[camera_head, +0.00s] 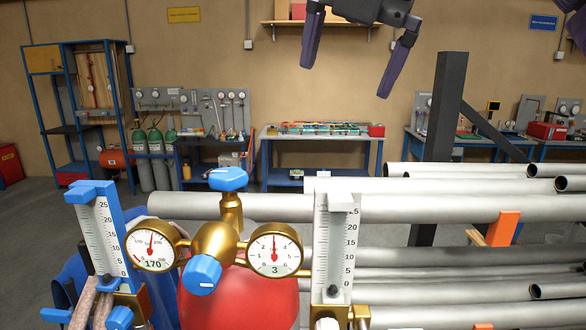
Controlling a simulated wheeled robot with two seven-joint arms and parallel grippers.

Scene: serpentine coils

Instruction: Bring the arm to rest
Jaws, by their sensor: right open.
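Dark purple parts show at the top right corner, too cut off to identify.
A brass regulator (213,243) with two dials and blue knobs sits on a red cylinder (240,300) in front. Scaled flowmeters (335,240) flank it. Long grey pipes (400,208) lie at right beside a dark post (443,110). Workbenches (320,135) line the wall.

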